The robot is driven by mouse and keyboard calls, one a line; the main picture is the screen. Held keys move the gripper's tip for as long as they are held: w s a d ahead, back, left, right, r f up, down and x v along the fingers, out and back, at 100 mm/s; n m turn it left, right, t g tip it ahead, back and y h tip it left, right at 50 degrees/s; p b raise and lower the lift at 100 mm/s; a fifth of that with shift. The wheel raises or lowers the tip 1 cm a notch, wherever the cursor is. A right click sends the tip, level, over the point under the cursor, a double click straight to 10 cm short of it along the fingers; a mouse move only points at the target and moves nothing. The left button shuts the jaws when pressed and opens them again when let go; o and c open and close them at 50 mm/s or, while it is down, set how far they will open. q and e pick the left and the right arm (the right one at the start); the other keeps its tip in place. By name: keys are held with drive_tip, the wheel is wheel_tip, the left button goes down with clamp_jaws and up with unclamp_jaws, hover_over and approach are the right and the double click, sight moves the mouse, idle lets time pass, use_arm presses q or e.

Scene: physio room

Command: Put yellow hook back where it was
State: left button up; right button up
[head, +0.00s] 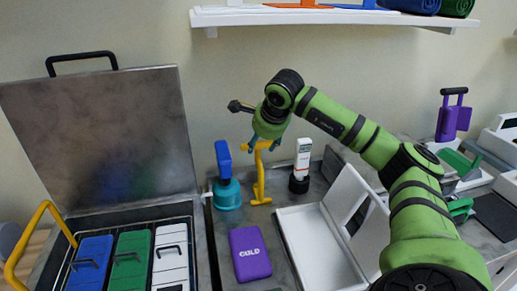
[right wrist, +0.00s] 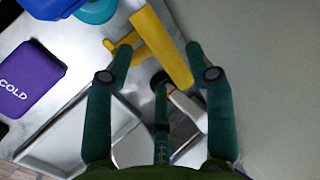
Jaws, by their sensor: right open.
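The yellow hook (head: 259,180) stands upright on the grey counter in the head view, between a blue-and-teal item and a white bottle. Its upper bar (right wrist: 160,45) shows in the right wrist view, lying between the fingertips. My right gripper (head: 264,146) is open at the top of the hook, with its fingers around the upper bar. In the right wrist view the gripper (right wrist: 158,55) shows gaps beside the yellow bar; whether any finger touches it I cannot tell. My left gripper is not in view.
A blue-and-teal item (head: 227,192) stands close left of the hook. A white bottle (head: 303,158) stands at its right. A purple COLD pack (head: 249,253) and a white tray (head: 308,246) lie in front. An open-lidded metal unit (head: 105,135) stands left; a shelf (head: 330,18) hangs above.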

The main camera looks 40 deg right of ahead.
drive_tip(key=v, duration=0.8)
drive_tip(key=shift+r+b, duration=0.15)
drive_tip(key=shift+b, duration=0.15)
